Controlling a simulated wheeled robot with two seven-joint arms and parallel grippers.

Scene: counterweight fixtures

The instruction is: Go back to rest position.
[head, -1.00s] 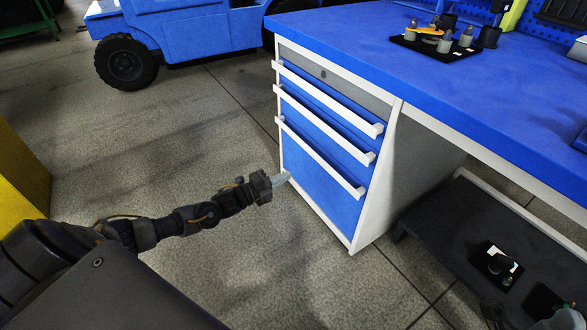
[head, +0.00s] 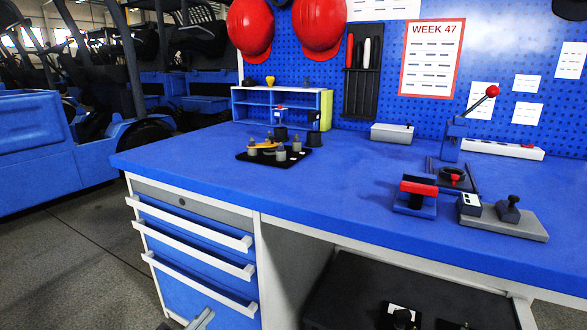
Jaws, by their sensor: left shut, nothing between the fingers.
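My left gripper (head: 203,316) shows at the bottom edge of the head view, in front of the lower part of the drawer cabinet. Only its pale fingers and a dark bit of the wrist show. The fingers are shut and hold nothing. The rest of my left arm is below the picture. My right gripper is not in view.
The blue workbench (head: 340,195) has a drawer cabinet (head: 195,235) with white handles at left. On its top are a black tray (head: 274,157) with grey weights, a red-handled fixture (head: 415,197) and a grey fixture (head: 503,216). Open floor (head: 75,265) lies left; blue vehicles stand behind.

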